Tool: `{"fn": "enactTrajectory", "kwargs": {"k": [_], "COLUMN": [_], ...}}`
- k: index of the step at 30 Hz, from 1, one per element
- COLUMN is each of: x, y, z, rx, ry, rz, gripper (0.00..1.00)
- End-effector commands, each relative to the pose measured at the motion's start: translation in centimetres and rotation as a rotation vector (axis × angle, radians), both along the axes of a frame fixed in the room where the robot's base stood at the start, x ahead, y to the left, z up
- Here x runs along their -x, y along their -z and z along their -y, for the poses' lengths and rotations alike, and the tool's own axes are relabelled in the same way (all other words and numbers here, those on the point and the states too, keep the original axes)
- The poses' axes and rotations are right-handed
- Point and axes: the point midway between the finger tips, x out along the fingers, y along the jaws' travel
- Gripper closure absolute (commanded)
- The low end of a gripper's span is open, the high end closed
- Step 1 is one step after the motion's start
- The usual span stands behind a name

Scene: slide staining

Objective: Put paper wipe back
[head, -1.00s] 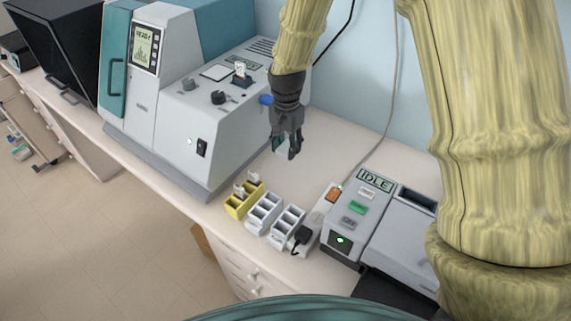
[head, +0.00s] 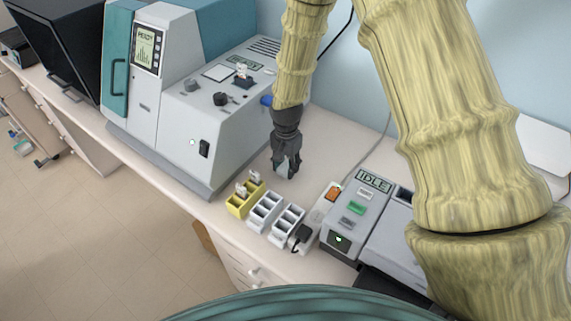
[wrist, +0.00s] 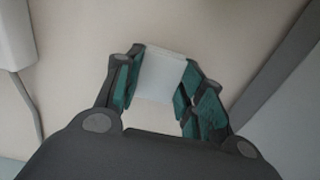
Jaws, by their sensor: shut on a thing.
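In the wrist view my gripper (wrist: 160,92) is shut on a white paper wipe (wrist: 161,73), a small pale block between the teal finger pads. Bare bench surface shows beyond the wipe.
A yellow rack (head: 243,201) with slides and white racks (head: 267,211) stand in front of my gripper. The analyser (head: 185,110) is at left. A grey device marked IDLE (head: 357,215) is at right.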

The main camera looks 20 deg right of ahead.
Motion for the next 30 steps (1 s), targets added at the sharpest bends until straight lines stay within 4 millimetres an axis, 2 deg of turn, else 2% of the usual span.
{"fn": "enactTrajectory", "kwargs": {"k": [13,14,17,30], "x": [-0.01,-0.01,-0.01,-0.04], "y": [0.74,0.73,0.67,0.24], "z": [0.01,0.01,0.0,0.02], "rx": [-0.001,0.0,-0.001,0.0], "ry": [0.0,0.0,0.0,0.001], "rz": [0.001,0.001,0.001,0.002], "gripper": [0.8,0.59,0.41,0.4]}}
